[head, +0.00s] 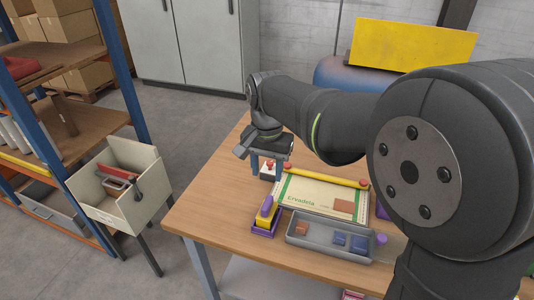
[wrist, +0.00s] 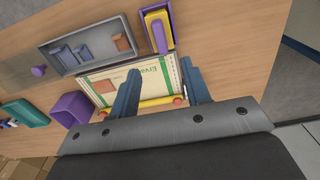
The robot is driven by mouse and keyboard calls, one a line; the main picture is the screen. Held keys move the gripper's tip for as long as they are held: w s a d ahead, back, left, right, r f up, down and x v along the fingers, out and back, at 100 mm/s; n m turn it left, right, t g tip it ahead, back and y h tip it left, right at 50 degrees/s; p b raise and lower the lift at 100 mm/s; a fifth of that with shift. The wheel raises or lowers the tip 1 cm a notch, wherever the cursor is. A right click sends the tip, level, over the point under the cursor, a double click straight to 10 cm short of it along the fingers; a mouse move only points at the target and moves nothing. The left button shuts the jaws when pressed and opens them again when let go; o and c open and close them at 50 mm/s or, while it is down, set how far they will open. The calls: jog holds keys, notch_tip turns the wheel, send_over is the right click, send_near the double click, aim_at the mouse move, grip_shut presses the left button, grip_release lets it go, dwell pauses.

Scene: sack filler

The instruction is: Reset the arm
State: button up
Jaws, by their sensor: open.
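My gripper (wrist: 158,88) is open and empty in the wrist view, its two blue fingers spread over the edge of a board or sack labelled "Ervadela" (wrist: 158,72). In the head view my gripper (head: 266,170) hangs over the far left part of the wooden table, at the left of the labelled piece (head: 300,190). My arm reaches across from the right. A yellow bar with red ends (head: 325,174) lies along the far edge of the labelled piece. The gap between fingertips and table is hard to judge.
A grey tray (head: 295,239) with small blue and brown blocks is at the table's front. A purple holder (head: 263,229) with a yellow item stands left of it. A purple bin (wrist: 70,108) shows in the wrist view. A cream box (head: 143,213) and shelving stand left of the table.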

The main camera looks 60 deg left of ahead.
notch_tip(320, 180, up, 5)
send_over(267, 203)
jog(key=shift+f, duration=0.15)
notch_tip(267, 203, down, 17)
jog(key=shift+f, duration=0.2)
jog(key=shift+r, duration=0.1)
dwell(0.6)
jog(key=shift+r, duration=0.1)
notch_tip(267, 203, up, 17)
notch_tip(267, 203, down, 17)
jog(key=shift+f, duration=0.15)
jog(key=r, duration=0.8)
jog(key=shift+w+a+r, duration=0.1)
jog(key=shift+w, duration=0.1)
jog(key=shift+m, duration=0.4)
jog(key=w, duration=0.5)
jog(key=shift+w+d+r, duration=0.15)
jog(key=shift+w+d, duration=0.25)
